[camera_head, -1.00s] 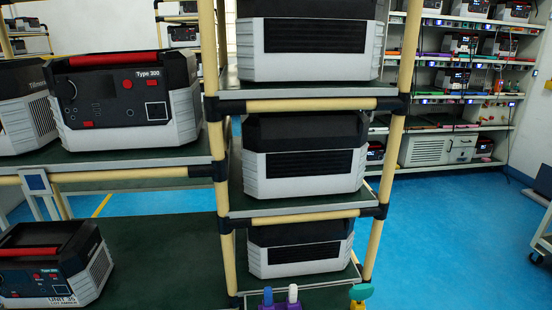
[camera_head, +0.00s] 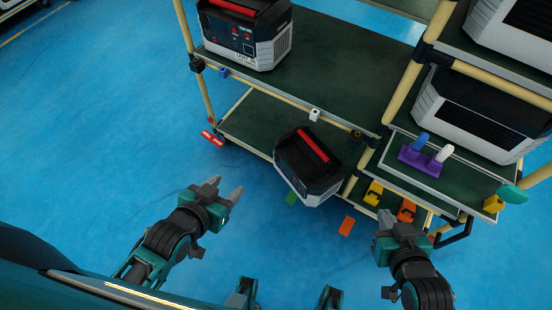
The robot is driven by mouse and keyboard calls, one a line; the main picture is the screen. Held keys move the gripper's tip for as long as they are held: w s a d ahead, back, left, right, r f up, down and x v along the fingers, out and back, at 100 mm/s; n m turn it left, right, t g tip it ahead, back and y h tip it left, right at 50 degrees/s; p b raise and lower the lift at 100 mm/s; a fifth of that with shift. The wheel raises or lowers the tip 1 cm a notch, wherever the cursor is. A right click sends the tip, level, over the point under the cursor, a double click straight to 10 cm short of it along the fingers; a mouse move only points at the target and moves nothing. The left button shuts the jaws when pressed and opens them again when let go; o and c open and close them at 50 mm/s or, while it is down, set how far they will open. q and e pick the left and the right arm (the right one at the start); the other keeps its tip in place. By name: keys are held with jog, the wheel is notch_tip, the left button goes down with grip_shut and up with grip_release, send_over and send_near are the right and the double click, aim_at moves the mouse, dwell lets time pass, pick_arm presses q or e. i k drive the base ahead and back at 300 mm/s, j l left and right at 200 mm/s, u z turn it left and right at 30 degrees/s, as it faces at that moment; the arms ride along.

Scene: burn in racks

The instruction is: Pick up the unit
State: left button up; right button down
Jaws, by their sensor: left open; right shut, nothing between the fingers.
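A black and white unit with a red handle (camera_head: 307,165) sits tilted at the front edge of the rack's lowest green shelf, in the middle of the head view. Its front corner reaches past the shelf edge. A similar unit (camera_head: 245,35) stands upright on the shelf above. The frames do not show which one the task means. My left gripper (camera_head: 230,193) is open and empty, over the blue floor to the left of and nearer than the tilted unit. My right gripper (camera_head: 386,220) is shut and empty, to the right of and nearer than that unit.
A rack at the right holds larger units (camera_head: 478,115). Purple, blue and white pieces (camera_head: 423,158) sit at its shelf edge. Yellow (camera_head: 373,193) and orange (camera_head: 406,210) pieces lie low by the rack. A pole (camera_head: 187,30) bounds the left side. The floor at left is clear.

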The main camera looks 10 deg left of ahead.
aim_at(292, 158)
jog(key=i+j+z, duration=0.3)
jog(key=j, duration=0.35)
jog(key=i+j+z, duration=0.15)
jog(key=j, duration=0.25)
jog(key=i+j+z, duration=0.1)
jog(key=j, duration=0.25)
jog(key=i+j+z, duration=0.15)
jog(key=j, duration=0.25)
